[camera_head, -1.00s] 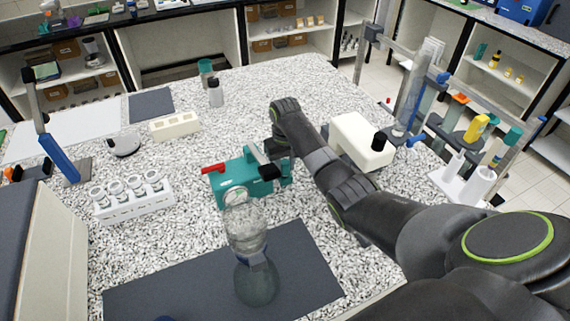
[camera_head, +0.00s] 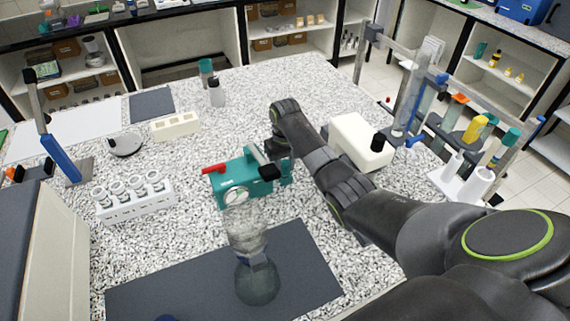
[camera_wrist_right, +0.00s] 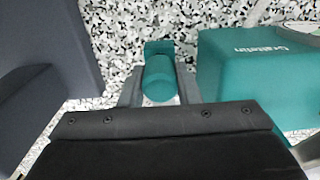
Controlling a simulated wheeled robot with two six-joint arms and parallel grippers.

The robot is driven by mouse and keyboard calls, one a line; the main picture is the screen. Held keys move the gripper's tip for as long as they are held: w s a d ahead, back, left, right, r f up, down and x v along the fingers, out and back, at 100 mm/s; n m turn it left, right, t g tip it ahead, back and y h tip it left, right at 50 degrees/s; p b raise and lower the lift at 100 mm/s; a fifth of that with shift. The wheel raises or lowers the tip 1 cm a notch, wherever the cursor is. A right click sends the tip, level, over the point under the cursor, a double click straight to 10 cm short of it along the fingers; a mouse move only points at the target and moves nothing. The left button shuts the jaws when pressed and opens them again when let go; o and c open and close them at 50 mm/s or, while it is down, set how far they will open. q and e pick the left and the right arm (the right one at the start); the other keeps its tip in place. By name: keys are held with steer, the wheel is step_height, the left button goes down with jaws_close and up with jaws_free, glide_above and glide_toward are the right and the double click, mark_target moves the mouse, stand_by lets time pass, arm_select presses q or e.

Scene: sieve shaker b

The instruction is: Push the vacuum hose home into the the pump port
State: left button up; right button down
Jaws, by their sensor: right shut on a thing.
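The pump is a teal box (camera_head: 232,184) with a red piece (camera_head: 214,169) on its left end and a round gauge at its front. It also shows at the right of the right wrist view (camera_wrist_right: 250,75). My right gripper (camera_head: 270,172) is at the right end of the pump. In the wrist view its fingers are shut on a teal cylinder (camera_wrist_right: 158,80) with a small block at its far end. This seems to be the vacuum hose's end. The pump port and any seating are hidden. My left gripper is not in view.
Clear glassware (camera_head: 256,283) stands on a dark mat (camera_head: 150,290) in front of the pump. A rack with several capped vials (camera_head: 135,204) is to the left. A cream box (camera_head: 358,142) stands right of my forearm. Open counter lies behind the pump.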

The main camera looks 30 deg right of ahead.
mark_target(285, 162)
steer(key=shift+f, duration=0.4)
steer(key=c, duration=1)
jaws_free()
steer(key=shift+r, duration=0.1)
step_height(285, 162, up, 10)
steer(key=shift+f+b, duration=0.15)
steer(key=shift+b, duration=0.5)
step_height(285, 162, up, 8)
steer(key=p, duration=0.7)
steer(key=shift+f, duration=0.15)
